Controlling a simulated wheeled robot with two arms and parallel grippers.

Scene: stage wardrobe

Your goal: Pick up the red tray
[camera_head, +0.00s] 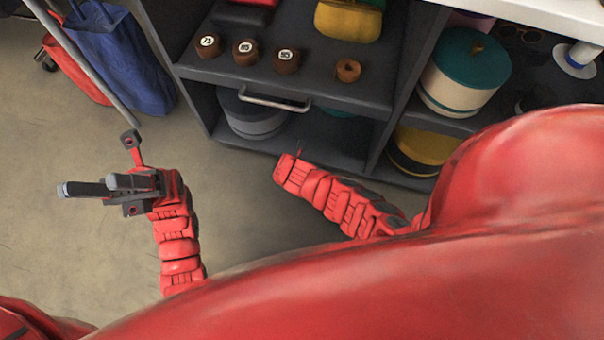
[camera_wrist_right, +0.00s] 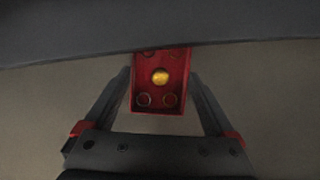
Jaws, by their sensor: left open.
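My right gripper (camera_wrist_right: 160,76) has a finger along each side of the tray. The fingertips are very near its sides; I cannot tell whether they touch. In the head view I make out neither this tray nor the right gripper's fingers. My left gripper (camera_head: 88,187) is open and empty, above bare floor at the left.
A dark shelf unit (camera_head: 290,88) stands at the top, with numbered brown knobs (camera_head: 245,52), a yellow bag (camera_head: 348,20) and a teal-lidded round box (camera_head: 464,70). A blue bag (camera_head: 120,58) hangs at upper left. Floor (camera_head: 75,240) at the left is clear.

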